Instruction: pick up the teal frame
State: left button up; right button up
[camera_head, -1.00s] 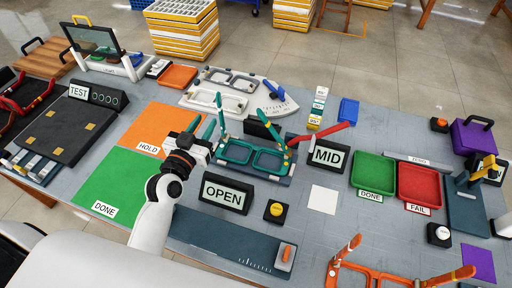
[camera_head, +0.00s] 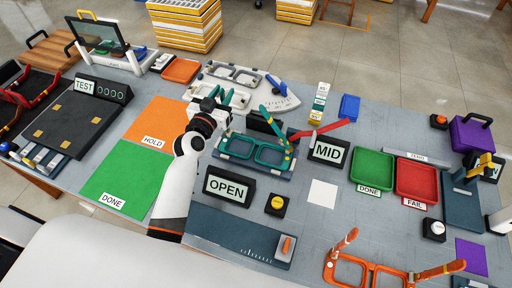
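The teal frame (camera_head: 255,152) rests lens side toward me on a dark blue holder in the middle of the table. A teal temple (camera_head: 272,124) rises behind it, and a red bar (camera_head: 325,129) reaches right from near its right end. My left gripper (camera_head: 221,96) is at the frame's upper left, its two teal fingertips apart and pointing away from me. The frame's left temple is mostly hidden by the gripper; I cannot tell whether it lies between the fingers. My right gripper is not in view.
The OPEN sign (camera_head: 229,187) and a yellow button (camera_head: 277,204) stand in front of the holder. The MID sign (camera_head: 327,151) is to its right. An orange frame (camera_head: 375,272) lies at the front. The green DONE mat (camera_head: 123,178) and orange HOLD mat (camera_head: 160,122) lie left.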

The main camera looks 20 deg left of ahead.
pick_arm(q)
grip_shut()
dwell(1.3)
